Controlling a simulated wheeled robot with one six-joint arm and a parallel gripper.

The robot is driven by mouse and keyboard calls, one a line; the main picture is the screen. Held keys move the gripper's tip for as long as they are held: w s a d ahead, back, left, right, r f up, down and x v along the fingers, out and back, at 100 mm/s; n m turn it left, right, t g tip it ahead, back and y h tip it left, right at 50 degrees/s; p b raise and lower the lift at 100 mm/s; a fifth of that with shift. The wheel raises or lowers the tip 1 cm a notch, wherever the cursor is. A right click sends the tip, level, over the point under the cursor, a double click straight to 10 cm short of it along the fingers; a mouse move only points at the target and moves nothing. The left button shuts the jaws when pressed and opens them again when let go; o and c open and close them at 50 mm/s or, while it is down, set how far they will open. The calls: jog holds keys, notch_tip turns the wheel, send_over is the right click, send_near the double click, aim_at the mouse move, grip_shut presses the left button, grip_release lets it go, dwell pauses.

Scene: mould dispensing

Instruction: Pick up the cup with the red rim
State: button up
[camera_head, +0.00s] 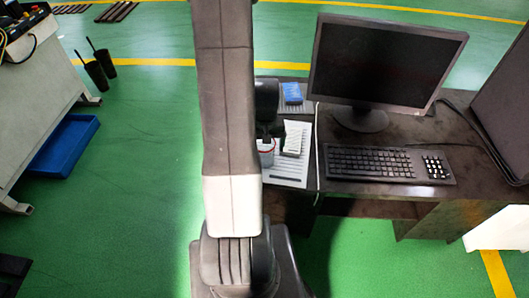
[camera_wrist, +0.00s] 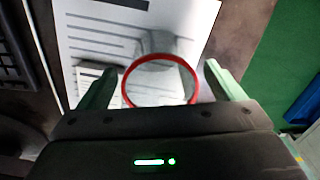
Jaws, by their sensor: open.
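The cup with the red rim (camera_wrist: 160,59) shows in the wrist view, seen from above. It stands on a printed white sheet on the dark desk. My gripper (camera_wrist: 158,80) is open, with one green-tinted finger on each side of the cup's rim. Whether either finger touches the cup cannot be told. In the head view only part of the cup (camera_head: 266,158) shows beside my arm, with the red rim just visible. My arm hides much of the cup and the gripper there.
A pale block-like item (camera_head: 293,139) lies on the paper (camera_head: 290,172) close to the cup. A keyboard (camera_head: 388,164) and monitor (camera_head: 384,62) stand on the desk to the right. A blue box (camera_head: 292,93) lies behind.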

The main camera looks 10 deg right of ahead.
jog(key=shift+f, duration=0.6)
jog(key=shift+c, duration=0.2)
jog(key=c, duration=1)
